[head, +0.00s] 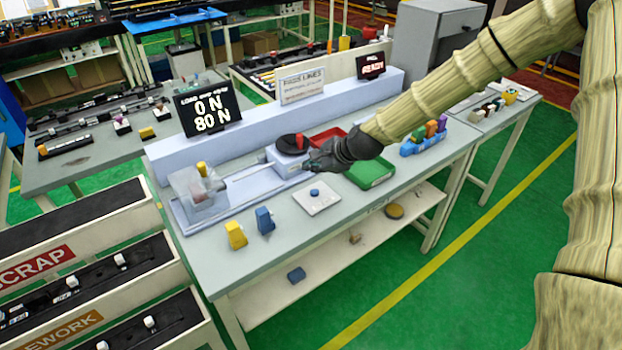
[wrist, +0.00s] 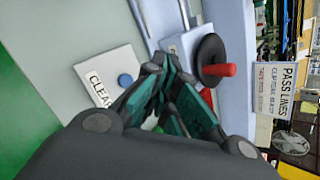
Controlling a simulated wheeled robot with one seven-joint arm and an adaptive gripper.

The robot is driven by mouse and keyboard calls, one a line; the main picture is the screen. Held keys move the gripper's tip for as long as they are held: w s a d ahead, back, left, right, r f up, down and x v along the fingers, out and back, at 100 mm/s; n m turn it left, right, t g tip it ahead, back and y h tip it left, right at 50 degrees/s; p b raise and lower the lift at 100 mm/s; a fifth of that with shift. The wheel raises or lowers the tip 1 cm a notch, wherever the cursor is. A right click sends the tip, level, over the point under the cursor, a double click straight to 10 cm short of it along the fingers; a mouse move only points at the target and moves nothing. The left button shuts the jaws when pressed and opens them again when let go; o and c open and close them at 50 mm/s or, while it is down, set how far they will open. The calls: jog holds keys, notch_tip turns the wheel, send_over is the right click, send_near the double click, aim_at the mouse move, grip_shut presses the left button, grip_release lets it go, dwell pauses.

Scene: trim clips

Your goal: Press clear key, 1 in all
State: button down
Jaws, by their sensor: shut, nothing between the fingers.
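The clear key is a blue round button (head: 314,192) on a white plate (head: 325,203) lying on the grey bench. In the wrist view the button (wrist: 125,80) sits on the plate (wrist: 97,67), whose printed word "CLEAR" is partly hidden by a finger. My gripper (head: 312,165) is shut and empty. In the head view it is above and behind the plate, beside the fixture with the red-handled black wheel (head: 291,144). In the wrist view the fingertips (wrist: 155,68) are just right of the button and appear apart from it.
A green tray (head: 372,174) and a red tray (head: 328,135) lie near my gripper. A yellow block (head: 235,234) and a blue block (head: 264,220) stand left of the plate. A display (head: 207,111) reads "0 N, 80 N"; another (head: 370,65) reads "READY". The bench in front of the plate is clear.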

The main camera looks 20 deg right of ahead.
aim_at(313, 193)
jog(key=shift+w+r, duration=0.7)
jog(key=shift+w, duration=0.1)
jog(key=shift+f, duration=0.1)
jog(key=shift+f+b, duration=3)
jog(key=shift+f, duration=1.35)
jog(key=shift+f, duration=0.1)
jog(key=shift+f, duration=0.3)
